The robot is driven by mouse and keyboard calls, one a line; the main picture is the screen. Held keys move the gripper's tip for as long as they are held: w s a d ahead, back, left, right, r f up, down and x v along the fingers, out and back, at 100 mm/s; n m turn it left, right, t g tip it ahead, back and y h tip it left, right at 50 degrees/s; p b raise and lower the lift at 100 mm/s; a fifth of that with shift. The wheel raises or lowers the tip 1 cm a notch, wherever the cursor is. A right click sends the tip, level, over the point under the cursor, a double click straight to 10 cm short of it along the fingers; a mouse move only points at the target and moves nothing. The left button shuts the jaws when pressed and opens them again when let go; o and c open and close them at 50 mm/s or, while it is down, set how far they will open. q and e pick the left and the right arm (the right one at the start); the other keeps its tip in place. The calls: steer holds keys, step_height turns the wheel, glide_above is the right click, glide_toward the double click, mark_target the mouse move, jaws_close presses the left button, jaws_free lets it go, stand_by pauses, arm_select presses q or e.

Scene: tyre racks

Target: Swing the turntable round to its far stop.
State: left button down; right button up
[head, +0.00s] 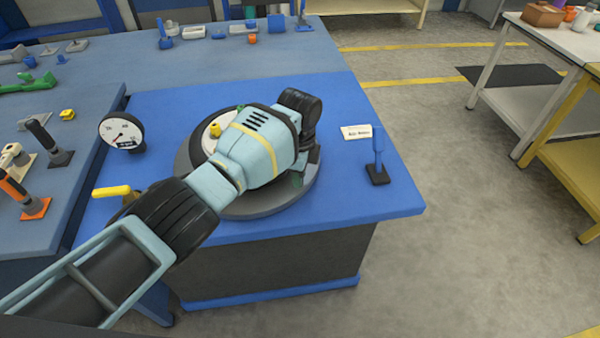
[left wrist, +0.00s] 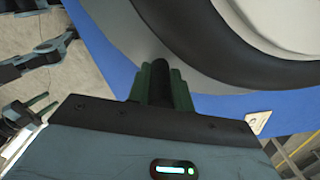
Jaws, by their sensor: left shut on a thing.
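The turntable (head: 255,207) is a round grey disc on a blue bench, with a dark ring and a pale centre that carries a yellow knob (head: 215,130). My left arm reaches across it and covers much of it. My left gripper (head: 299,178) is over the right part of the disc. In the left wrist view my left gripper (left wrist: 160,88) is shut on a dark upright peg (left wrist: 160,78) at the disc's grey outer band. The peg is hidden in the head view. Dark arm parts show at the left of the wrist view; I cannot tell the right gripper's state.
A dial gauge (head: 122,131) stands left of the turntable and a yellow handle (head: 112,191) is near the bench's left front. A white label card (head: 356,132) and a blue lever on a black base (head: 377,160) are on the right. Open floor lies beyond the bench's right edge.

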arm_select(q)
steer(key=c, duration=1.3)
jaws_free()
steer(key=shift+a, duration=0.1)
steer(key=shift+o, duration=0.2)
steer(key=shift+r, duration=0.1)
step_height(320, 180, up, 7)
steer(key=shift+w+f+p, duration=0.1)
steer(key=shift+f+p, duration=0.05)
steer(key=shift+p, duration=0.3)
steer(key=shift+r, duration=0.5)
arm_select(e)
steer(key=shift+w+r, duration=0.35)
steer(key=shift+r, duration=0.25)
arm_select(q)
steer(key=shift+f, duration=0.1)
